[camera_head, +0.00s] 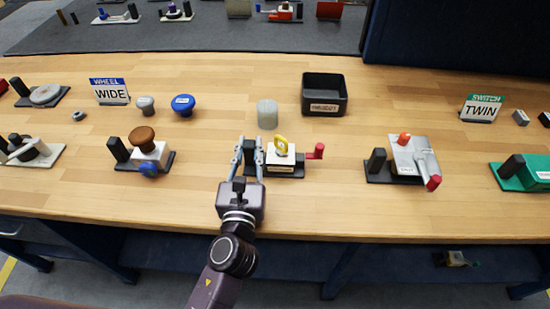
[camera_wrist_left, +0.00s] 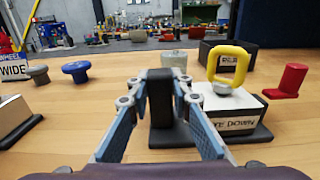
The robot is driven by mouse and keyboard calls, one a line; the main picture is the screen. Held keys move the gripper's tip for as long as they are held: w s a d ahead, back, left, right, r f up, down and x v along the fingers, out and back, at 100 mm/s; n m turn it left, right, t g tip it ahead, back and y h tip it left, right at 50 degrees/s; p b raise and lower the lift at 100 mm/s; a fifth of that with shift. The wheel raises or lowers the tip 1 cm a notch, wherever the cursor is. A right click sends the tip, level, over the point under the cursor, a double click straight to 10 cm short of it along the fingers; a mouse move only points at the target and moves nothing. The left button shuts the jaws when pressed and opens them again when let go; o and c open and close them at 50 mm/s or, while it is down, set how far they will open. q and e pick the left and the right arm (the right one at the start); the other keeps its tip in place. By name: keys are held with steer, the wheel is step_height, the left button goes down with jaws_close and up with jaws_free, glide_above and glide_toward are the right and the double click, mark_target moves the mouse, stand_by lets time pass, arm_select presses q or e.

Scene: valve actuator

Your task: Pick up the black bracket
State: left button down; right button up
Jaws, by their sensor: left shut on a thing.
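The black bracket (camera_wrist_left: 160,98) is an upright dark block standing at the left end of a black base plate (camera_wrist_left: 240,137). My left gripper (camera_head: 249,150) is shut on it, one finger on each side, as the left wrist view shows best. The bracket still stands upright against the plate. Beside it on the plate is a white box (camera_head: 281,160) with a yellow ring handle (camera_head: 281,145) on top and a red handle (camera_head: 317,151) at its right. In the head view the fingers partly hide the bracket. My right gripper is not in view.
A grey cylinder (camera_head: 267,114) and an open black bin (camera_head: 324,95) stand behind. A brown-knobbed device (camera_head: 142,143) is at left and a silver one with a red-tipped lever (camera_head: 413,158) at right. The table's front edge is close; bare wood lies between the devices.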

arm_select(q)
steer(key=shift+r, duration=0.2)
step_height(320, 180, up, 9)
steer(key=shift+f, duration=4.2)
steer(key=shift+f, duration=0.5)
